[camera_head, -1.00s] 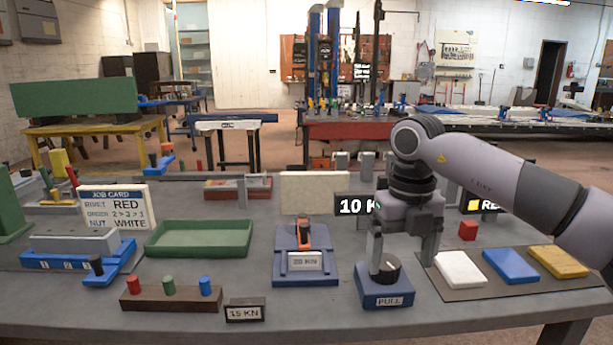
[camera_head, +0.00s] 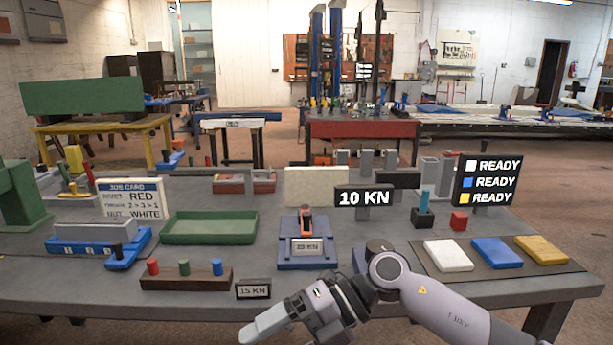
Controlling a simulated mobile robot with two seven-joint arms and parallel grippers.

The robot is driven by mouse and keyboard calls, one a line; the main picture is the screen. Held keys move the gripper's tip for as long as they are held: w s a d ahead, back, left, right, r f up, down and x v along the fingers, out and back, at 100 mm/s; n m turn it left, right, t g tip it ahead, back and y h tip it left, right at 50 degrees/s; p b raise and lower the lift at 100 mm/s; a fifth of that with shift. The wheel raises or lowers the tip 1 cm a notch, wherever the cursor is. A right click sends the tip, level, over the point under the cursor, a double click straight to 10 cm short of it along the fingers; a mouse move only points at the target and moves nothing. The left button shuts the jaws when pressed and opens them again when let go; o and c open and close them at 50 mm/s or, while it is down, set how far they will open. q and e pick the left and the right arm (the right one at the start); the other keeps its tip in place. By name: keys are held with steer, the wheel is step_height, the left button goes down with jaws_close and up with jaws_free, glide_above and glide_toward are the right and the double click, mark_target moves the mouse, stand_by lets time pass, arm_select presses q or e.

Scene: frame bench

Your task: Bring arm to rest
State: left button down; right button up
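My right arm comes in from the lower right and bends across the front edge of the bench. Its gripper (camera_head: 262,326) points left, low in front of the bench edge, near the 15 KN tag (camera_head: 253,289). I see no object at its fingertips, and the gap between the fingers cannot be made out. The blue dial box (camera_head: 359,262) stands behind my arm, mostly hidden, its PULL label covered. My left gripper is not in view.
A wooden block (camera_head: 187,283) with red, green and blue pegs stands near the gripper. A blue fixture (camera_head: 307,260), a green tray (camera_head: 209,237) and white, blue and yellow pads (camera_head: 497,252) lie further back. The display (camera_head: 364,199) reads 10 KN; the status board (camera_head: 485,179) shows three READY lines.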

steer(key=d+f+m+t+h+p, duration=0.1)
steer(key=d+f+m+t, duration=0.45)
steer(key=m+t, duration=0.75)
steer(key=d+f+m+t+h+p, duration=0.15)
steer(key=d+f+m+t, duration=0.45)
steer(key=m, duration=1.1)
steer(key=s+d+f+m+g+h, duration=0.4)
steer(key=s+d+f+m+h, duration=0.2)
steer(key=s+d+f, duration=0.6)
steer(key=shift+s+d+f+m+h, duration=0.45)
steer(key=shift+s+h, duration=0.3)
steer(key=shift+s, duration=0.45)
